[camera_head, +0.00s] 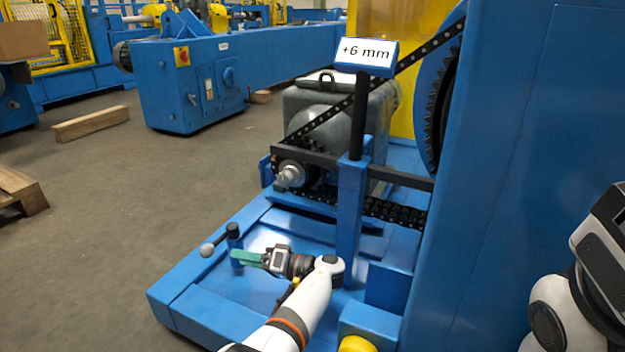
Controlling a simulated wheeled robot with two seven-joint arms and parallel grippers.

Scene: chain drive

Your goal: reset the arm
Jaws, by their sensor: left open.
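My left gripper (248,257), with green fingers, is over the blue machine base (190,292), close to the right of a lever (219,241). The lever has a grey ball knob (207,250) and a black pivot post (233,236). The gripper is open and the knob is outside its fingers; I cannot tell whether it touches the lever. My right arm (560,310) shows only in part at the right edge; its gripper is out of view.
A black chain (330,122) runs from the grey motor (345,108) to a large sprocket (445,100). A sign (366,56) reads "+6 mm" above a blue post (350,215). A blue panel (510,170) fills the right. Open floor (110,230) lies left.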

